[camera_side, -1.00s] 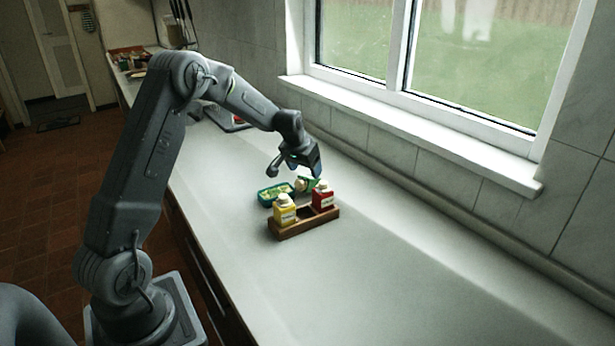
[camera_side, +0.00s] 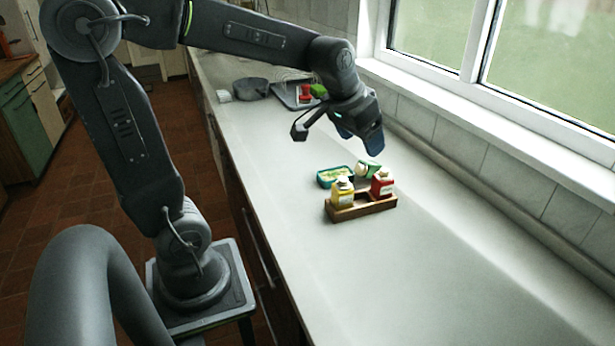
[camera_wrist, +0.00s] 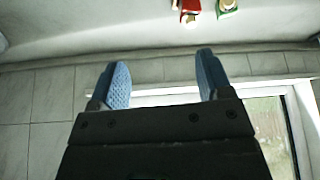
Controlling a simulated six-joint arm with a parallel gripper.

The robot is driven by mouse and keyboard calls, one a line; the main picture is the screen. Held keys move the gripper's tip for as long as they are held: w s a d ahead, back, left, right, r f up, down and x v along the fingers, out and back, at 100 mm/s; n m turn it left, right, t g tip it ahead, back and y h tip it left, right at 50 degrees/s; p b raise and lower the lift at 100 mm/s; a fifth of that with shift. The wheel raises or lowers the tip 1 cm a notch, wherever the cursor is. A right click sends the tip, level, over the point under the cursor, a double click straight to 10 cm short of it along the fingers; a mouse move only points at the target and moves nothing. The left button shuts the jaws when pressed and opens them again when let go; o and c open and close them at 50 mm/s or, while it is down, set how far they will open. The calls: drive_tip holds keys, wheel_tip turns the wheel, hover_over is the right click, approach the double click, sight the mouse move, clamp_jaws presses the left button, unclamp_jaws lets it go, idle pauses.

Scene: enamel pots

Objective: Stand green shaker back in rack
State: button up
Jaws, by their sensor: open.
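The green shaker (camera_side: 373,168) lies on its side on the counter behind the rack, its pale cap toward the left. The wooden rack (camera_side: 350,214) holds a yellow shaker (camera_side: 343,195) at its left and a red shaker (camera_side: 382,186) at its right. A slot between them is empty. My gripper (camera_side: 371,142) is in the air above and behind the green shaker, apart from it. In the wrist view my gripper (camera_wrist: 163,76) has its blue fingers spread with nothing between them. The red shaker (camera_wrist: 187,8) and green shaker (camera_wrist: 228,5) are cut off at the top edge there.
A teal dish (camera_side: 321,179) with yellowish contents sits close left of the green shaker. A tiled wall and window sill (camera_side: 480,106) run along the counter's back. A grey bowl (camera_side: 250,89) and a tray stand far back. The counter (camera_side: 460,260) at right front is clear.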

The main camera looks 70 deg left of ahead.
drive_tip(key=s+d+m, duration=0.1)
drive_tip(key=s+d, duration=0.3)
drive_tip(key=s, duration=0.3)
drive_tip(key=s+d+m, duration=0.1)
drive_tip(key=s+d, duration=0.2)
drive_tip(key=s, duration=0.4)
drive_tip(key=shift+d+f+t+h, duration=0.3)
drive_tip(key=shift+d+f+h, duration=0.1)
drive_tip(key=shift+s+d+f, duration=0.1)
drive_tip(key=shift+s+f, duration=0.05)
drive_tip(key=shift+s, duration=0.2)
drive_tip(key=shift+c, duration=1)
